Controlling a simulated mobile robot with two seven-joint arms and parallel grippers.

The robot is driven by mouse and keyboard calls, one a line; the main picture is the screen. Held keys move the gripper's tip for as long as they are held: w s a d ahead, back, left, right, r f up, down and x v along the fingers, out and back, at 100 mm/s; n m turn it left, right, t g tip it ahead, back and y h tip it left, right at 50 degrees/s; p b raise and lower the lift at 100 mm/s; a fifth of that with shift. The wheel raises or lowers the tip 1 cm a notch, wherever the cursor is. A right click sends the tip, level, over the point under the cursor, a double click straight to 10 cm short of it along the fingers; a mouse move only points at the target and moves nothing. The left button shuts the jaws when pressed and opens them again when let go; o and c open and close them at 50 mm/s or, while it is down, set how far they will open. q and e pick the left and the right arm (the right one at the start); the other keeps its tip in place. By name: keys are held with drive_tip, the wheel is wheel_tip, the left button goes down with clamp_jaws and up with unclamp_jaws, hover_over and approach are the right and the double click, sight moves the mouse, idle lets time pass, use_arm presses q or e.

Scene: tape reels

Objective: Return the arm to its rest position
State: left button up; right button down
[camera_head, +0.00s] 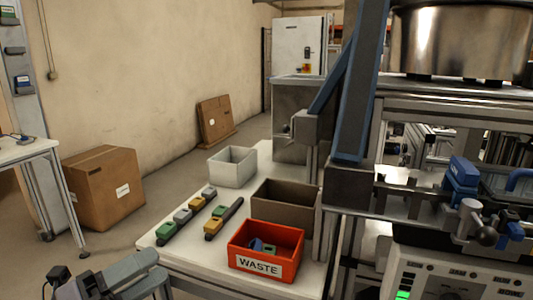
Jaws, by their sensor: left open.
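My left gripper (128,279) shows at the bottom left, in front of the white table's (160,243) near left edge. It is open, and I see nothing between its fingers. It is apart from the bins and the blocks on the table. The lower part of my left arm is cut off by the picture's bottom edge. My right gripper is not in view.
On the table stand a red WASTE bin (285,268) with small green and blue parts, a brown bin (284,207), a light grey bin (233,168) and two rows of coloured blocks (182,215). A machine frame (350,188) stands at right.

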use_arm(q)
drive_tip(key=a+f+n+t+y+p, duration=0.2)
drive_tip(key=a+f+n+t+y, duration=0.2)
drive_tip(key=f+n+y, duration=1.1)
drive_tip(key=s+d+f+n+g+h+p, duration=0.1)
drive_tip(key=s+f+n+g, duration=0.5)
drive_tip(key=s+f+n, duration=0.7)
drive_tip(key=shift+s+d+f+n+g+h+p, duration=0.3)
drive_tip(key=shift+d+f+n+h+p, duration=0.15)
drive_tip(key=shift+f+n, duration=0.4)
